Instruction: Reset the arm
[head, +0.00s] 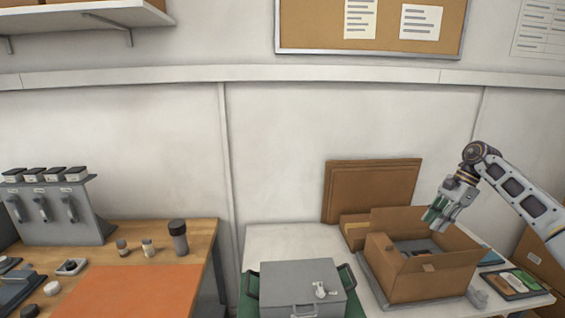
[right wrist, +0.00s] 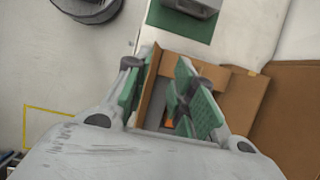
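My right arm comes in from the right in the head view. The open box (right wrist: 205,73) lies beyond the fingers, with something orange and dark inside that I cannot make out. My left arm and gripper are in neither view.
A grey metal case (head: 295,285) sits on a green mat (head: 354,298) left of the box. Flat cardboard (head: 370,190) leans on the wall behind. A tray (head: 512,284) lies right of the box. A wooden bench (head: 190,235) with bottles and an orange mat (head: 130,290) is at left.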

